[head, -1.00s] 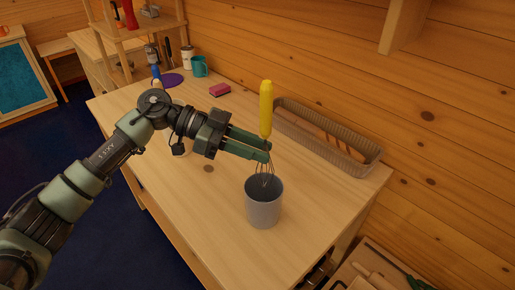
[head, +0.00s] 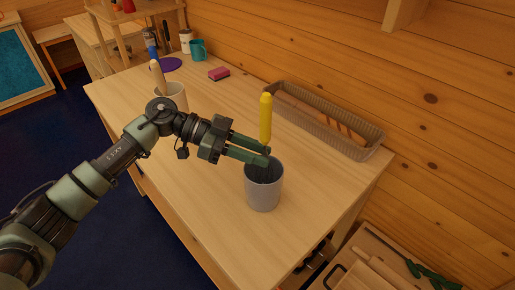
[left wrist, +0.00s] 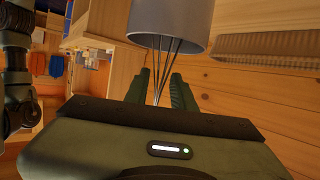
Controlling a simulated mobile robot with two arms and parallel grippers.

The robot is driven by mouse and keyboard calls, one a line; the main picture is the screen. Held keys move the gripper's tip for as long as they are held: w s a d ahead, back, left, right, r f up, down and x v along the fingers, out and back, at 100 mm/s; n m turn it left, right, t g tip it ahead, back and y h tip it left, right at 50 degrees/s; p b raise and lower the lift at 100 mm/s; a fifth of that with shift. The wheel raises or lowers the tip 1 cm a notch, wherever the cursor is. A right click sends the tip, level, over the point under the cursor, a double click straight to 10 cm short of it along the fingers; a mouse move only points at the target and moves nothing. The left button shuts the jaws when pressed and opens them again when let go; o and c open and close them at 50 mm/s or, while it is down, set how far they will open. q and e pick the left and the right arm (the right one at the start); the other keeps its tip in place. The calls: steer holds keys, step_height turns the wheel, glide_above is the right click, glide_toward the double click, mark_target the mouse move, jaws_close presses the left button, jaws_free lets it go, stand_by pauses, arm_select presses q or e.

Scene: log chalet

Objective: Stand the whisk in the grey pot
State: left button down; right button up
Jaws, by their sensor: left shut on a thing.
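The whisk has a yellow handle (head: 265,119) that stands upright above my left gripper (head: 268,156). The gripper is shut on the whisk just below the handle. The grey pot (head: 264,194) stands upright on the table, right under the fingertips. The whisk's wires reach down inside its mouth, and their lower ends are hidden in the pot. In the left wrist view the wires (left wrist: 172,58) run from between the fingers into the grey pot (left wrist: 175,18). My right gripper is not in view.
The table (head: 205,205) is clear left of the grey pot.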

arm_select(q)
steer(key=shift+f, duration=0.25)
stand_by(0.3)
steer(key=shift+f, duration=0.2)
steer(key=shift+f+b, duration=0.6)
steer(key=shift+f, duration=1.05)
steer(key=c, duration=1.1)
jaws_free()
steer(key=shift+f, duration=0.1)
steer(key=s+b+v, duration=0.1)
steer(key=v, duration=0.7)
steer(key=shift+w+b, duration=0.3)
steer(key=shift+w, duration=0.1)
steer(key=shift+d, duration=0.1)
